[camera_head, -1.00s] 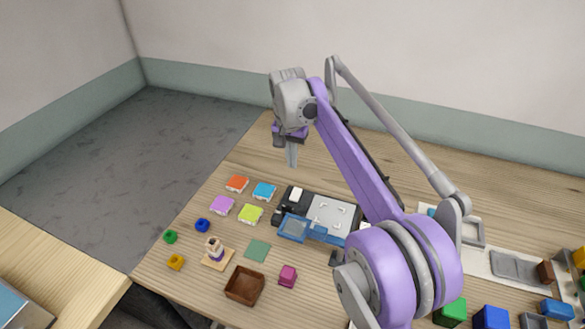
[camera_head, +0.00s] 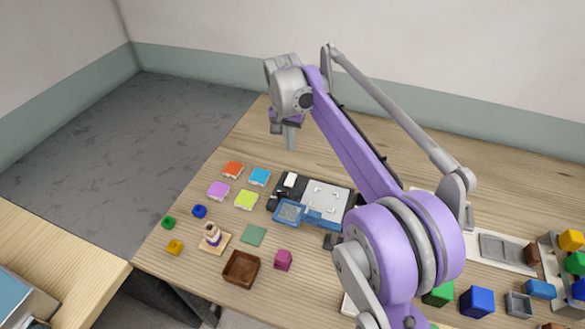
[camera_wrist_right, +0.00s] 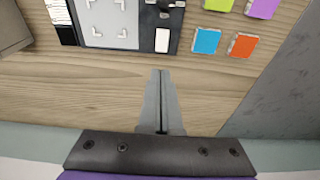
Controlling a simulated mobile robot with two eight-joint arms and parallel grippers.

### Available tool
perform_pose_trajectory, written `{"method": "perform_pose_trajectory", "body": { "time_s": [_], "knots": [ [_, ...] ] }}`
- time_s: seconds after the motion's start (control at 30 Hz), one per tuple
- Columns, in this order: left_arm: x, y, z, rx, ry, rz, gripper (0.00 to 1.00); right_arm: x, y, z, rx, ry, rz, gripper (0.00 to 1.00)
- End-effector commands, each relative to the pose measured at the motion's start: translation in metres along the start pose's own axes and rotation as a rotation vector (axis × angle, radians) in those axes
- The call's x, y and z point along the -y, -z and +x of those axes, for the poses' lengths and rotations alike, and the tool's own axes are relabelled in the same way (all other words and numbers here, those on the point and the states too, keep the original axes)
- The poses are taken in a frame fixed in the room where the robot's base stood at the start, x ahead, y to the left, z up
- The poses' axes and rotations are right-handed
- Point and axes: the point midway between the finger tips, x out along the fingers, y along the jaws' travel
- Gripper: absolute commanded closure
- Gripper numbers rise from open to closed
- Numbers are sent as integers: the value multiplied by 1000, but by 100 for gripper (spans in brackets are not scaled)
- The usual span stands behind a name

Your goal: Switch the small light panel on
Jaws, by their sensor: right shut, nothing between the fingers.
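The small light panel is a black unit with a pale grey plate (camera_head: 326,197) carrying corner marks, lying on the wooden table. A white switch (camera_head: 290,180) sits on its black end. In the right wrist view the plate (camera_wrist_right: 105,20) is at the top left and the switch (camera_wrist_right: 162,40) is just ahead of the fingertips. My right gripper (camera_head: 290,147) is shut and empty, pointing down above the table behind the switch, apart from it. The wrist view shows its fingers (camera_wrist_right: 160,76) together. I cannot tell whether the panel is lit. My left gripper is not in view.
Orange (camera_head: 233,169), blue (camera_head: 259,176), purple and yellow-green tiles lie left of the panel. A blue transparent piece (camera_head: 289,212) is at its front. A brown tray (camera_head: 241,269) and a magenta block (camera_head: 283,260) are nearer. Coloured blocks and grey trays stand at right.

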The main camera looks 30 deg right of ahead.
Motion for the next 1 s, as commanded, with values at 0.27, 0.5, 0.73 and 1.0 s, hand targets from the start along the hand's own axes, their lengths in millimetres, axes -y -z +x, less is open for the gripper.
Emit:
{"method": "perform_pose_trajectory", "body": {
  "time_s": [0.27,0.5,0.73,1.0],
  "knots": [
    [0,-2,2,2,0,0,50,0,0,31,1,0,1,100],
    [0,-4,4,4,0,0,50,0,0,83,0,0,1,100],
    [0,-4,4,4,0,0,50,0,0,122,0,0,0,100],
    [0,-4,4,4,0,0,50,0,0,140,0,0,0,100]
  ]
}}
